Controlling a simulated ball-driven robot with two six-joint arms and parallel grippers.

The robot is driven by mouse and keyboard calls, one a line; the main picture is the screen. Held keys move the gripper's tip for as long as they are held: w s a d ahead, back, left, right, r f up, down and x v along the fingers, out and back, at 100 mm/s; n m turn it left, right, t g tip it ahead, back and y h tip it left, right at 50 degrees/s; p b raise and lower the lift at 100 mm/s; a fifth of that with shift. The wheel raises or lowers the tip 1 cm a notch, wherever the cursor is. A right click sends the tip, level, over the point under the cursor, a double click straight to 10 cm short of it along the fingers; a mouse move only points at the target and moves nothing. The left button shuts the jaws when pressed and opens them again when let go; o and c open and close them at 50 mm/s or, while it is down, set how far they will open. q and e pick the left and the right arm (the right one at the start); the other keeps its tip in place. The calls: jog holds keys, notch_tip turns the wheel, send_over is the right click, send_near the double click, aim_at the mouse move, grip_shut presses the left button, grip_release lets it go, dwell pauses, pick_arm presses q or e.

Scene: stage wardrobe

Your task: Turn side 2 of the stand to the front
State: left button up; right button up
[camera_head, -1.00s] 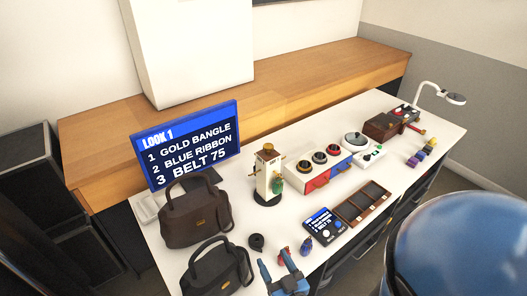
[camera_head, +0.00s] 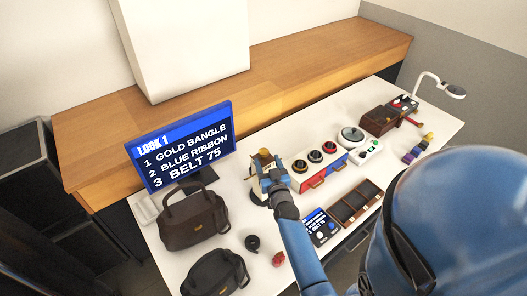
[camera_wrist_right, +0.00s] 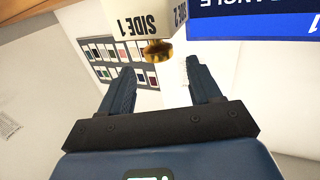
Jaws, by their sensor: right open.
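The stand (camera_head: 264,156) is a cream post with a gold knob on top, on the white table. In the head view my right gripper (camera_head: 271,180) is in front of it and hides most of its body. In the right wrist view the stand's cream block (camera_wrist_right: 140,22) appears upside down, with SIDE 1 on the broader visible face and SIDE 2 on the narrow face to its right. My right gripper (camera_wrist_right: 160,68) is open and empty, with the gold knob (camera_wrist_right: 158,50) just beyond its fingertips. I cannot tell whether they touch. My left gripper is not in view.
A screen (camera_head: 186,147) stands behind two dark handbags (camera_head: 192,222) at left. Right of the stand are a box with drawers (camera_head: 318,164) and a compartment tray (camera_head: 356,203). A black roll (camera_head: 252,242) and a red item (camera_head: 279,259) lie in front.

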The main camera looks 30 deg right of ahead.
aim_at(265, 156)
jog(key=x, duration=0.4)
jog(key=shift+w+d+f, duration=0.2)
jog(key=shift+w, duration=0.05)
jog(key=shift+w+d+r+b, duration=0.15)
jog(key=shift+w+b, duration=0.2)
jog(key=shift+w, duration=0.35)
jog(key=shift+w, duration=0.1)
grip_shut()
